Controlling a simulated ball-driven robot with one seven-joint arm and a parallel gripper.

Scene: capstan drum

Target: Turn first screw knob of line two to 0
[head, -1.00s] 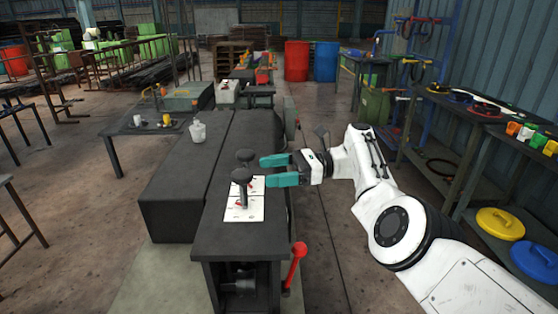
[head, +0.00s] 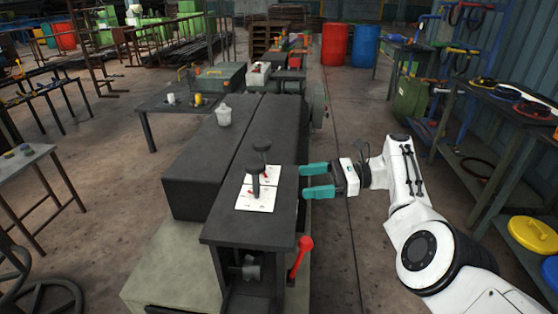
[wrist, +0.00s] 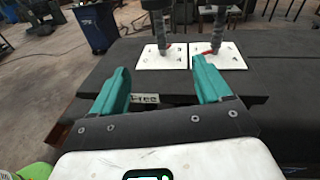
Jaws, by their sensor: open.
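Two dark screw knobs on stems stand upright on white plates on the dark capstan bench. The nearer knob (head: 256,169) rises from the nearer white plate (head: 262,203). The farther knob (head: 262,149) stands just behind it. In the wrist view the two stems show at the top, a left stem (wrist: 161,28) and a right stem (wrist: 218,30), each with a red pointer at its foot; their tops are cut off. My gripper (head: 304,181) is open and empty, its teal fingers pointing left at the bench's right edge, apart from both knobs.
A red-knobbed lever (head: 301,256) sticks up at the bench's front right. A white canister (head: 223,117) stands on the long dark block to the left. A shelf with yellow (head: 534,233) lids is at the right.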

